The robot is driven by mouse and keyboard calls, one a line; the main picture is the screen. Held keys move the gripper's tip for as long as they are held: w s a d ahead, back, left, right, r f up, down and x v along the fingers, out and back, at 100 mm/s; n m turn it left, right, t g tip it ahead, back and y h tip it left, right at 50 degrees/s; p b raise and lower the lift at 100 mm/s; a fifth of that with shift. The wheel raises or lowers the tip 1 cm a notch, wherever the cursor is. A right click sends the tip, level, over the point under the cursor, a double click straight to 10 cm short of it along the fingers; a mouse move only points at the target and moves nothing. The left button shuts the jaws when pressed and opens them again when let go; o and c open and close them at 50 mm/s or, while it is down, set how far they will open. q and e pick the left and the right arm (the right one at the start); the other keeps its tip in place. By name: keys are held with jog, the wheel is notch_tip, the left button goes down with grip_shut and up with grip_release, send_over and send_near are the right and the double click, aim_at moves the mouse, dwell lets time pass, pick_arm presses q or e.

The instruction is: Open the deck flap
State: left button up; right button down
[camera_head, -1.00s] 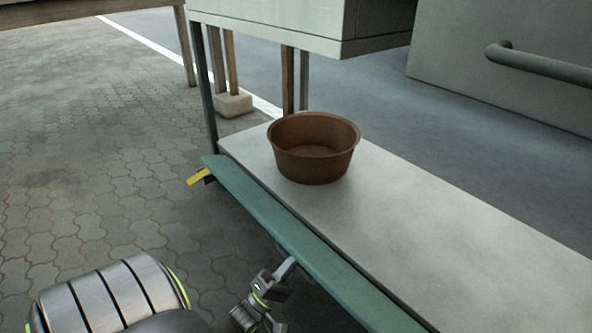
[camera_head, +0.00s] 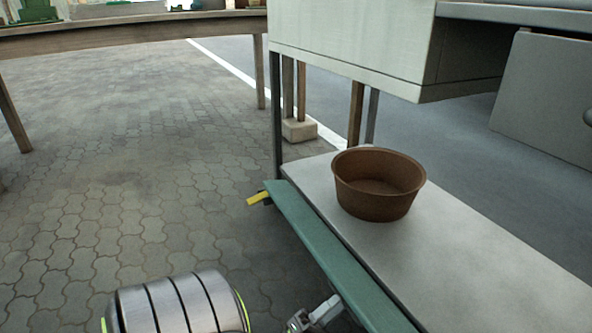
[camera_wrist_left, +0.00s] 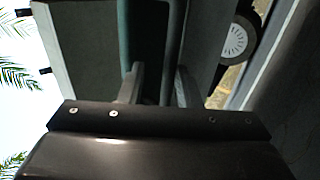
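The deck flap appears to be the long green board (camera_head: 318,250) along the near left edge of the pale deck (camera_head: 440,250) in the head view. It slants down to the lower right, and its lower end is cut off by the frame. My left gripper (camera_head: 326,309) is at the flap's outer edge, near the bottom of the head view. In the left wrist view, the two fingers of the left gripper (camera_wrist_left: 160,85) stand apart, with a dark green strip between and beyond them. Whether they touch it is unclear. My right gripper is not in view.
A brown round bowl (camera_head: 379,184) stands on the deck. A yellow piece (camera_head: 257,198) sticks out at the flap's far end. A pale cabinet (camera_head: 350,45) overhangs the deck's far end. Paved ground (camera_head: 130,190) to the left is open, with a table (camera_head: 130,32) behind.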

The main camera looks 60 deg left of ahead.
pick_arm(q)
jog(key=s+a+f+p, duration=0.1)
jog(key=s+p, duration=0.2)
jog(key=s, duration=1)
jog(key=shift+s+p, duration=0.3)
